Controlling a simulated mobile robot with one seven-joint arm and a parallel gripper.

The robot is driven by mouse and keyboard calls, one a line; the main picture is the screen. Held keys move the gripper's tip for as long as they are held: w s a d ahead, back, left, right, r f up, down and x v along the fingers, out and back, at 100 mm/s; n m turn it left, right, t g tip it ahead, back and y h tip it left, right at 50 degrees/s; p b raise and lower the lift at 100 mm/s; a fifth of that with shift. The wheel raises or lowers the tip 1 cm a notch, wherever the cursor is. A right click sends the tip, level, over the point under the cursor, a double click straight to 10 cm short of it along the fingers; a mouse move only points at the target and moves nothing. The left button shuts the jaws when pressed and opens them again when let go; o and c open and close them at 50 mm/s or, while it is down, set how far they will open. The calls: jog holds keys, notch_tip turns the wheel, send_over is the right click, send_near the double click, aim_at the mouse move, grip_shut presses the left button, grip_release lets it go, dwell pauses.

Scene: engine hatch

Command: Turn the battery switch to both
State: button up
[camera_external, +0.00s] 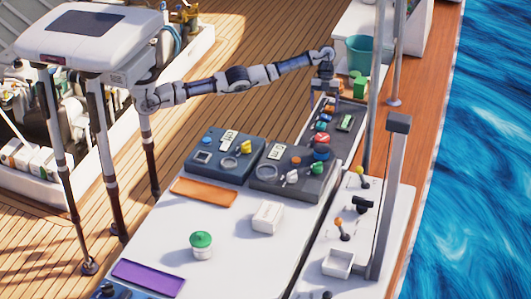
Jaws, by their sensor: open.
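My gripper (325,88) hangs at the end of my outstretched arm, pointing down above the far end of a dark panel (313,126). It is open, and I see nothing held in it. The panel carries small coloured controls, including a red round one (322,138) and a green one (345,123). The red one may be the battery switch, but its markings and setting are too small to read. The gripper appears apart from it, farther back. Another dark panel (262,178) nearer the camera holds a blue knob (321,152) and a green knob (317,168).
A white counter (215,270) holds a green-lidded jar (201,246), a white box (267,217), an orange tray (205,192) and a purple mat (148,278). A grey post (392,195) and a thin pole (373,90) rise at the right. A teal bucket (356,55) stands behind the gripper.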

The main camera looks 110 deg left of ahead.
jog(key=shift+v, duration=0.8)
